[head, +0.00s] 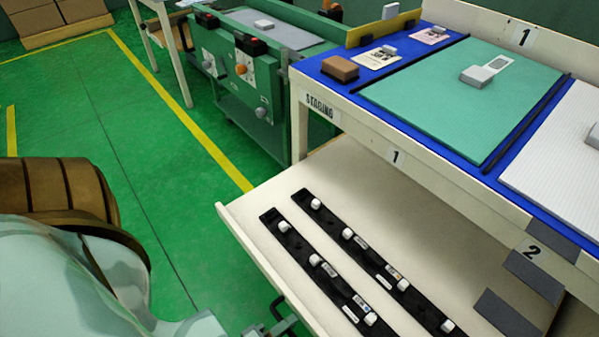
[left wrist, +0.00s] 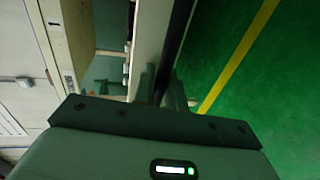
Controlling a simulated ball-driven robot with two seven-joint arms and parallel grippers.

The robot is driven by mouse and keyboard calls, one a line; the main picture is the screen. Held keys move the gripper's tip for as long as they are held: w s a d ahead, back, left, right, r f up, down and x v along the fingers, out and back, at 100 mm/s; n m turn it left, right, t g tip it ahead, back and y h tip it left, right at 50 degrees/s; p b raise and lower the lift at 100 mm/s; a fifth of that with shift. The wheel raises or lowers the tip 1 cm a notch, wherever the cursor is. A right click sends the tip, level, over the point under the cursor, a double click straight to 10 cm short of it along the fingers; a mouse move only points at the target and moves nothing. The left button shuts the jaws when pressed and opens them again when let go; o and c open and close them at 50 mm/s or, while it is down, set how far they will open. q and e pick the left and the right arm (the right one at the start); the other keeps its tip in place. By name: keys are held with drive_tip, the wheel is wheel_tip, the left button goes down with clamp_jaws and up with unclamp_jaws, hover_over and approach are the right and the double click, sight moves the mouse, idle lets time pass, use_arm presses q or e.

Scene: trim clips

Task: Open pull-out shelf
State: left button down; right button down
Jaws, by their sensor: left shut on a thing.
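The pull-out shelf (head: 235,222) is cream-coloured and stands well out from under the staging table in the head view. Two black strips with white clips (head: 320,262) lie on it. A dark bar handle (head: 279,308) shows at its front, at the bottom edge of the picture. In the left wrist view the handle (left wrist: 181,40) runs alongside the pale shelf front (left wrist: 150,38). My left gripper (left wrist: 162,88) is shut on the handle. In the head view only its pale green arm and hand show at the bottom left; the fingertips are hard to make out. My right gripper is not in view.
The staging table (head: 345,108) above holds a blue top, a green mat (head: 430,90), a brown block (head: 340,68) and cards. Grey plates (head: 505,312) lie by the shelf's right side. A green cart (head: 245,95) stands behind. The green floor (head: 140,130) at left is clear.

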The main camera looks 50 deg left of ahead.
use_arm(q)
drive_tip(key=shift+s+f, duration=0.1)
drive_tip(key=shift+s, duration=1.1)
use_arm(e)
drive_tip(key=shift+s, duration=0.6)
use_arm(q)
drive_tip(key=c, duration=1.5)
unclamp_jaws()
drive_tip(key=shift+s, duration=0.1)
